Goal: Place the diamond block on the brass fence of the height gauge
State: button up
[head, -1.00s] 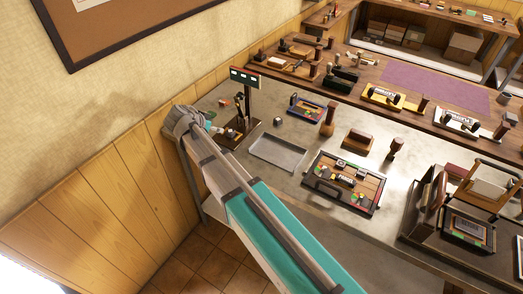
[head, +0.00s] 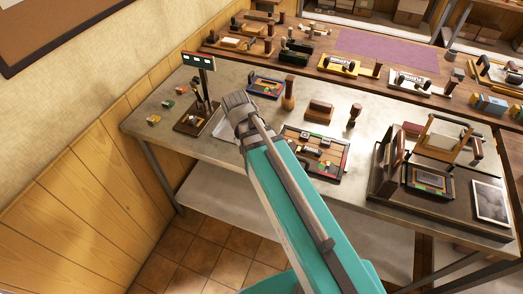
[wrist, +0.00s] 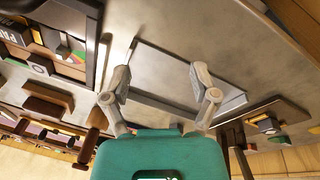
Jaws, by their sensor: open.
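The height gauge (head: 199,100) stands toward the left end of the metal bench in the head view, a dark post with a lit display on a wooden base. Its brass fence is too small to make out clearly. Several small coloured blocks (head: 168,103) lie left of it; I cannot tell which is the diamond block. My gripper (wrist: 160,80) is open and empty in the wrist view, its fingers spread above a grey tray (wrist: 180,60). In the head view the fingers are hidden behind my arm. A wooden base with small coloured parts (wrist: 268,122) shows right in the wrist view.
A dark board with coloured parts (head: 330,168) lies right of my arm. Wooden-handled stamps (head: 289,95) stand behind it. A frame press (head: 440,140) fills the right.

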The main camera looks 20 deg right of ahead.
jog(key=s+d, duration=0.1)
jog(key=s+d+n+y, duration=0.1)
jog(key=s, duration=0.1)
jog(key=s+d+n, duration=0.1)
jog(key=s, duration=0.1)
jog(key=shift+d+f+g+y, duration=0.15)
jog(key=shift+d+g+y, duration=0.05)
jog(key=shift+g+y, duration=0.2)
